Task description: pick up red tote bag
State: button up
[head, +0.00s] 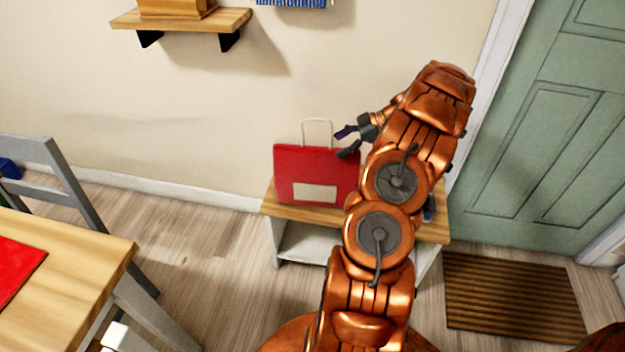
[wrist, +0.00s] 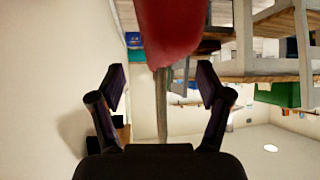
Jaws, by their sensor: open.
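The red tote bag (head: 312,166) stands upright on the low wooden-topped shelf (head: 286,208) against the wall. It has a pale label on its front and a light handle (head: 317,124) looped above its top edge. My gripper (head: 344,142) is open beside the handle, near the upper right of the bag. In the wrist view, the red bag (wrist: 168,32) shows at the top centre. The handle (wrist: 161,100) runs between the two open fingers (wrist: 162,88) in that view. Whether either finger touches it I cannot tell. My arm hides the right part of the shelf.
A wooden table (head: 75,262) with a red mat (head: 14,265) and a grey chair (head: 62,170) stand at the left. A wall shelf (head: 182,20) hangs above. A green door (head: 555,120) and brown doormat (head: 512,298) are at the right. Floor between table and shelf is clear.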

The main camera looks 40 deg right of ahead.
aim_at(322, 152)
jog(key=shift+r+p+x, duration=0.25)
jog(key=shift+p+x, duration=0.25)
jog(key=shift+x, duration=3)
jog(key=shift+w, duration=0.15)
grip_shut()
